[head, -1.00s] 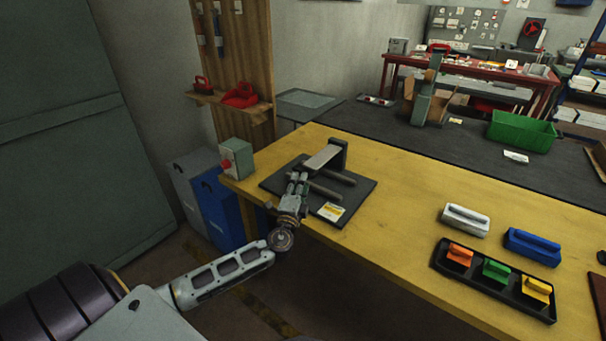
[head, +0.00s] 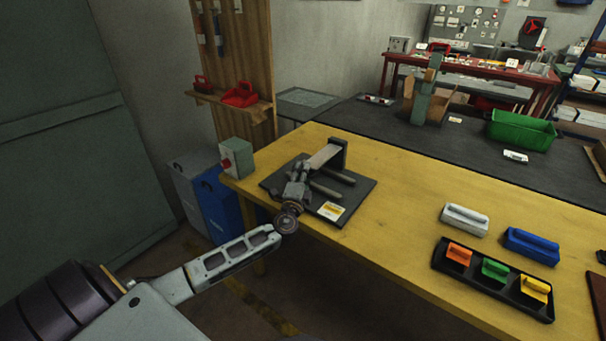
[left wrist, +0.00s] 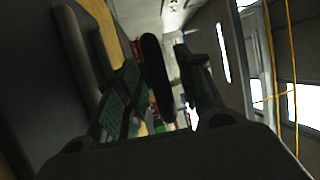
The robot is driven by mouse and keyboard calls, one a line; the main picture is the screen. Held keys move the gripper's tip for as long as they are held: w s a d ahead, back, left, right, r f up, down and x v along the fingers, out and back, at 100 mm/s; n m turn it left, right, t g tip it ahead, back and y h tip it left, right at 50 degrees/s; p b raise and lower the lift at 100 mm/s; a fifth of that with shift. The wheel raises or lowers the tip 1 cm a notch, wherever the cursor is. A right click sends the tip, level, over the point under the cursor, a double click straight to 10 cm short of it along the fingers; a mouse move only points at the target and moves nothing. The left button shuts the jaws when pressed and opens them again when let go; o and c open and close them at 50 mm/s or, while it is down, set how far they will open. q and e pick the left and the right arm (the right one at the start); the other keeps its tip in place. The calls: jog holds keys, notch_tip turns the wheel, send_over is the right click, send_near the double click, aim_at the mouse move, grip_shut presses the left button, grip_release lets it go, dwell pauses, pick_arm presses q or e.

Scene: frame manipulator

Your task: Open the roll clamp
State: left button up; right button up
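The roll clamp stands on a black base plate (head: 360,194) at the near left of the yellow table. It has a pale flat bar (head: 325,156), a dark upright block (head: 339,150) and two grey rods (head: 335,176). My left gripper (head: 301,170) is at the clamp's left end and covers part of it. In the left wrist view its two fingers (left wrist: 160,88) are apart, with a dark round-ended bar (left wrist: 156,75) between them. I cannot tell whether they touch it. My right gripper is out of view.
A grey-green box with a red button (head: 238,157) stands left of the clamp at the table edge. A yellow label (head: 331,210) lies on the plate. A black tray (head: 490,280) with coloured blocks is at the right. The middle of the yellow table (head: 400,220) is clear.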

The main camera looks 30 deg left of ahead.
pick_arm(q)
jog(key=c, duration=0.7)
grip_shut()
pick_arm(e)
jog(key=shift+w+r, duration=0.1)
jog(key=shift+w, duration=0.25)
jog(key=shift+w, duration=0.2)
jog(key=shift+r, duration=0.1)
